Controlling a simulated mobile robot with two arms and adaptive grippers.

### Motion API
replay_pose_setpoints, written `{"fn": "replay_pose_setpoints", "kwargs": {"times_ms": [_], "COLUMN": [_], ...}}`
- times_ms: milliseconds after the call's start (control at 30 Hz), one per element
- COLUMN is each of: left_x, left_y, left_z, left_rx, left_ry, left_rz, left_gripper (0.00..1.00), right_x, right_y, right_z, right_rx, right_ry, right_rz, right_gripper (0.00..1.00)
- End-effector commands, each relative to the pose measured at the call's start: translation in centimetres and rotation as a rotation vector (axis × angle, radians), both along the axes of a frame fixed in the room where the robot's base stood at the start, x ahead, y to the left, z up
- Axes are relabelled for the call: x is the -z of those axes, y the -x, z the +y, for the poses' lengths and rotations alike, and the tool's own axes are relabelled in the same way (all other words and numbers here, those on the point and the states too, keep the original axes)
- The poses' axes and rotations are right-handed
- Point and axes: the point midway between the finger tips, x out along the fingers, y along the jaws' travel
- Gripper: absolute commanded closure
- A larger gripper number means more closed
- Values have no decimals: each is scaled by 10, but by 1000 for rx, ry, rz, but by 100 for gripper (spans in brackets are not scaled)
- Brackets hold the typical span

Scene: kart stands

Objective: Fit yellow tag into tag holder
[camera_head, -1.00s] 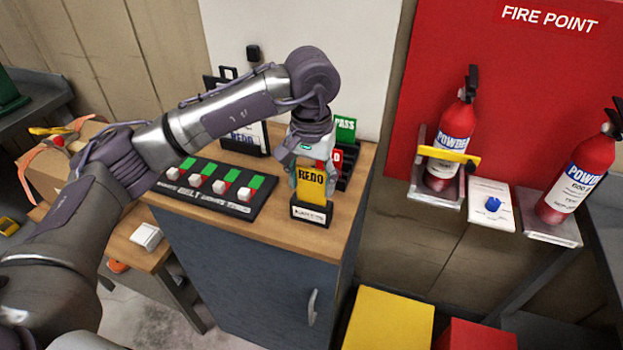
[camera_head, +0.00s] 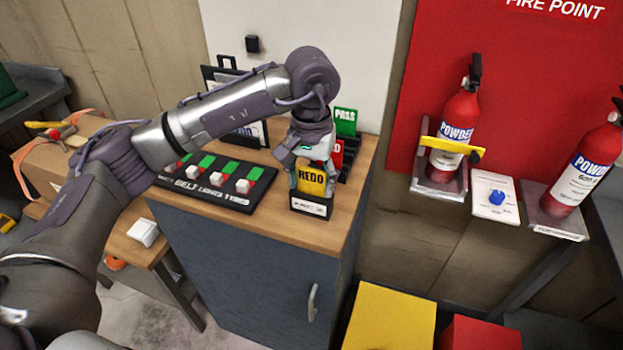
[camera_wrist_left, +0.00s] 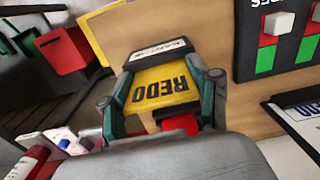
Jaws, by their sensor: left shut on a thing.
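The yellow tag (camera_head: 312,179) marked REDO stands upright with its lower edge in the black tag holder (camera_head: 311,205), which has a white label on its front. My left gripper (camera_head: 311,188) is shut on the yellow tag from above, a finger at each side edge. In the left wrist view the yellow tag (camera_wrist_left: 160,88) lies between the two fingers (camera_wrist_left: 161,97), and the dark holder (camera_wrist_left: 158,54) is at its far end. How deep the tag sits in the slot is hard to tell. My right gripper is not in view.
A rack with a green PASS tag (camera_head: 345,121) and a red tag (camera_head: 337,152) stands just behind my gripper. A black switch board (camera_head: 209,192) lies to the left on the wooden cabinet top (camera_head: 270,226). Fire extinguishers (camera_head: 459,125) stand at the right.

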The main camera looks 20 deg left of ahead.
Motion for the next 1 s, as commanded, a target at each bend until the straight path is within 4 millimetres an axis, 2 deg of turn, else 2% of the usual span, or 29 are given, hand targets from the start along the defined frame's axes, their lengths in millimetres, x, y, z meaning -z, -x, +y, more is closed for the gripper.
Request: {"fn": "replay_pose_setpoints", "kwargs": {"times_ms": [267,300,467,833,1000], "left_x": [8,8,7,4,-17], "left_y": [0,0,0,0,-1], "left_z": [0,0,0,0,0], "left_rx": [0,0,0,0,0], "left_ry": [0,0,0,0,2], "left_rz": [0,-1,0,-1,-5], "left_gripper": [67,37,10,9,9], "right_x": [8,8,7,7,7], "right_y": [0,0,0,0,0], "right_z": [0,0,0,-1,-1], "right_rx": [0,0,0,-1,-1], "right_ry": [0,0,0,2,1], "right_rz": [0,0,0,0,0], "right_gripper": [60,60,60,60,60]}}
